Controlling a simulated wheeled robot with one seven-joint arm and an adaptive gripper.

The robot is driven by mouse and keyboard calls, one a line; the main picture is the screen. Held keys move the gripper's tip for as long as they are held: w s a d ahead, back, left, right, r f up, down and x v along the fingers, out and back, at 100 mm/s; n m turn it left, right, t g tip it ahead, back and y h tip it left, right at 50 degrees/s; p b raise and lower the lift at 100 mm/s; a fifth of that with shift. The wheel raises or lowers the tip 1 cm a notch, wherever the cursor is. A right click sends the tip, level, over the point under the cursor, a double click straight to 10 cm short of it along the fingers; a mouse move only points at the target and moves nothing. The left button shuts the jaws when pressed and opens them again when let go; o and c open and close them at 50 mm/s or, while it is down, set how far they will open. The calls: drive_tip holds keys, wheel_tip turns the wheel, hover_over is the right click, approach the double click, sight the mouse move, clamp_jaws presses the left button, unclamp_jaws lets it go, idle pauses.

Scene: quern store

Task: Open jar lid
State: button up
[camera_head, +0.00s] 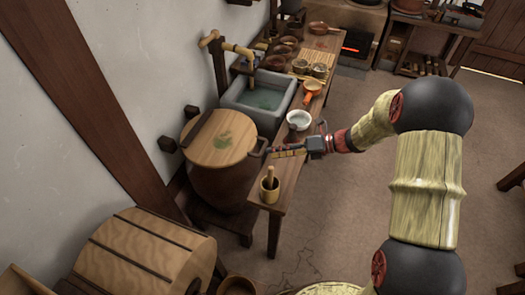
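A large brown jar (222,188) stands upright by the wall at the middle left. A round wooden lid (205,155) with a green leaf mark covers its top. A dark handle or bracket (256,150) shows at the lid's right edge. My gripper (270,151) reaches in from the right, with its fingertips beside this handle. I cannot tell whether the fingers touch it or close on it, as they are too small. The jar's far side and inside are hidden.
A narrow wooden table (282,188) runs beside the jar. It bears a mortar with pestle (269,191), a white bowl (299,120) and several other bowls. A stone basin (252,112) with water is behind the jar. A wooden barrel (150,255) is in front. Open floor lies right.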

sight(262, 150)
drive_tip(key=w+f+m+t, duration=0.1)
drive_tip(key=w+f+m, duration=0.1)
drive_tip(key=f+m, duration=0.1)
drive_tip(key=w+d+f+m+t, duration=0.1)
drive_tip(key=f+m, duration=0.1)
drive_tip(key=f, duration=0.1)
drive_tip(key=w+d+f+m+t+y, duration=0.1)
drive_tip(key=w+f+m, duration=0.1)
drive_tip(key=f+m, duration=0.1)
drive_tip(key=shift+w+f+m+t, duration=0.1)
drive_tip(key=shift+w+m+t, duration=0.2)
drive_tip(key=shift+w, duration=0.05)
drive_tip(key=shift+w+a+f, duration=0.15)
drive_tip(key=shift+a, duration=0.1)
drive_tip(key=shift+b+x, duration=1.25)
drive_tip(key=shift+x, duration=2.3)
drive_tip(key=shift+c, duration=0.2)
clamp_jaws()
